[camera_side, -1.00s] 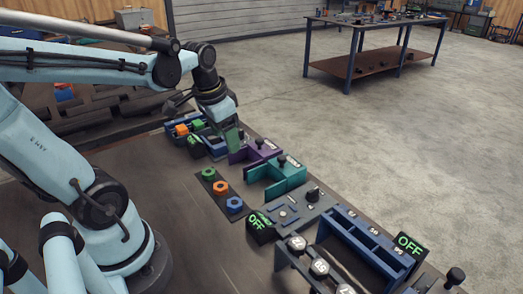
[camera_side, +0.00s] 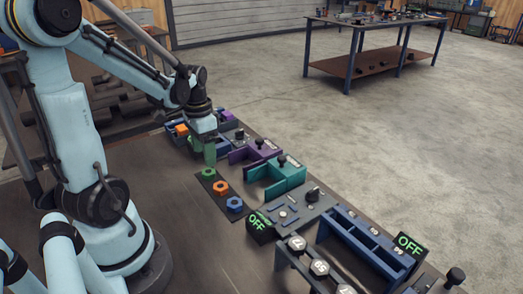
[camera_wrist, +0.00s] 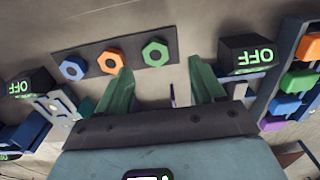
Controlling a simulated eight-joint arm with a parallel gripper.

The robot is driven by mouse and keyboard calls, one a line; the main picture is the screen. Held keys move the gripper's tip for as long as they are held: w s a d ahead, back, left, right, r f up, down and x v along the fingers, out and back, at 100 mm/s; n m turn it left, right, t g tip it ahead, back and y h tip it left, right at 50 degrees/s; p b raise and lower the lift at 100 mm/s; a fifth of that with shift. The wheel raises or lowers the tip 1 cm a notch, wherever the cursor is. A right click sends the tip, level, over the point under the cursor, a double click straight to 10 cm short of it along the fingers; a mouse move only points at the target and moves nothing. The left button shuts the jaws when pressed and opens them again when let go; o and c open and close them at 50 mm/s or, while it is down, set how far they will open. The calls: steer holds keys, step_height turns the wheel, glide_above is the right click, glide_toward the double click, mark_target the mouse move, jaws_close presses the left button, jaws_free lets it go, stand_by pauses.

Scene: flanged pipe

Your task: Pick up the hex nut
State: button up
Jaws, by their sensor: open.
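Three hex nuts sit in a row on a dark plate (camera_side: 211,180): a green nut (camera_side: 208,174), an orange nut (camera_side: 221,188) and a blue nut (camera_side: 235,204). In the wrist view the green nut (camera_wrist: 155,53), orange nut (camera_wrist: 111,61) and blue nut (camera_wrist: 73,68) lie beyond my fingertips. My gripper (camera_side: 209,163) points down just behind the green nut in the side view. In the wrist view my gripper (camera_wrist: 157,78) has its green fingers spread, with nothing between them. The green nut appears ahead of the gap, nearer the left finger.
A purple fixture (camera_side: 256,150) and a teal fixture (camera_side: 278,178) stand right of the plate. Black boxes reading OFF (camera_side: 261,226) stand nearby. A blue rack (camera_wrist: 292,85) holds several coloured pieces. The bench left of the plate is clear.

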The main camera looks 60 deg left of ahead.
mark_target(208, 172)
steer(key=shift+w+d+f, duration=0.1)
steer(key=shift+d+f, duration=0.1)
steer(key=shift+f, duration=1.25)
steer(key=shift+d+f, duration=0.15)
steer(key=shift+f, duration=1.25)
steer(key=shift+c, duration=0.3)
steer(key=c, duration=1.1)
steer(key=shift+r, duration=0.15)
